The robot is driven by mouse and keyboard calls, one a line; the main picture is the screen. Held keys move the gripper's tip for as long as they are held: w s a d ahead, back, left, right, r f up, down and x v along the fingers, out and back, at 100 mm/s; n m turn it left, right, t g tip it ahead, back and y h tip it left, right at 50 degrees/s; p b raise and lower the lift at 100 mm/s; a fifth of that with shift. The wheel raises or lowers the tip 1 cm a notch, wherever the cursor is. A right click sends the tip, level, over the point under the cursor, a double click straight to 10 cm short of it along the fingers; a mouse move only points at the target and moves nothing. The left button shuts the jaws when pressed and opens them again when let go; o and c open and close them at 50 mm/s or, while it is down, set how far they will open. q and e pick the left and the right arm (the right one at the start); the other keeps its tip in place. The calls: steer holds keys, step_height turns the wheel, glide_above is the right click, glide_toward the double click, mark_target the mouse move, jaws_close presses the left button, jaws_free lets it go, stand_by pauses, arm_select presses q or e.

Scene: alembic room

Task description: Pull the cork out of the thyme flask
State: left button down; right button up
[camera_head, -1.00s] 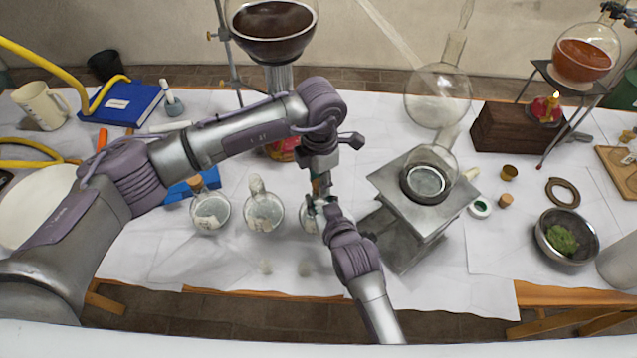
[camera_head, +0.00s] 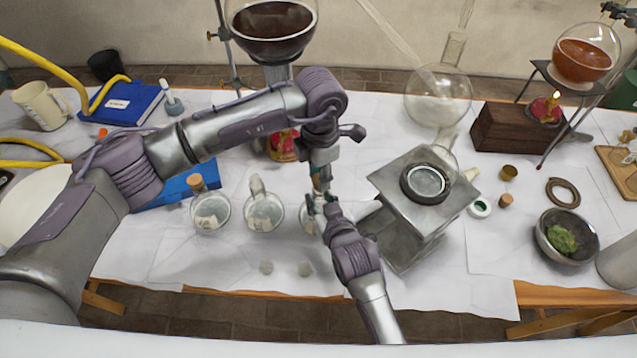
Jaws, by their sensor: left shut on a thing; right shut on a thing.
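Three small round flasks stand in a row on the white cloth. The left flask (camera_head: 210,212) has a cork (camera_head: 196,182) in its neck, and the middle flask (camera_head: 264,212) has a pale stopper. The third flask (camera_head: 308,222), at which both my grippers work, is partly hidden behind my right arm. I cannot read the labels. My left gripper (camera_head: 320,180) points down from above and is shut on the cork at the third flask's top. My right gripper (camera_head: 324,203) is shut on that flask's neck just below. Whether cork and neck still touch is hidden.
A metal stand (camera_head: 425,205) with a ring and glassware is close to the right of my grippers. A dark-liquid vessel (camera_head: 272,30) stands behind. A blue book (camera_head: 122,103) and mug (camera_head: 40,105) are at left, a bowl (camera_head: 566,238) at right.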

arm_select(q)
steer(key=shift+r, duration=1.3)
arm_select(e)
steer(key=shift+s+f, duration=0.15)
steer(key=shift+f, duration=0.2)
steer(key=o, duration=1.1)
steer(key=shift+r, duration=0.2)
arm_select(q)
steer(key=shift+r+p, duration=0.7)
steer(key=shift+r, duration=1.3)
arm_select(e)
steer(key=shift+w+r+v, duration=0.1)
steer(key=shift+r+v, duration=0.1)
steer(key=shift+v, duration=1.85)
steer(key=shift+w+r+v, duration=0.1)
steer(key=shift+r+v, duration=0.1)
steer(key=shift+v, duration=1.85)
steer(key=shift+w+r+v, duration=0.1)
steer(key=shift+r+v, duration=0.15)
steer(key=shift+v, duration=1.8)
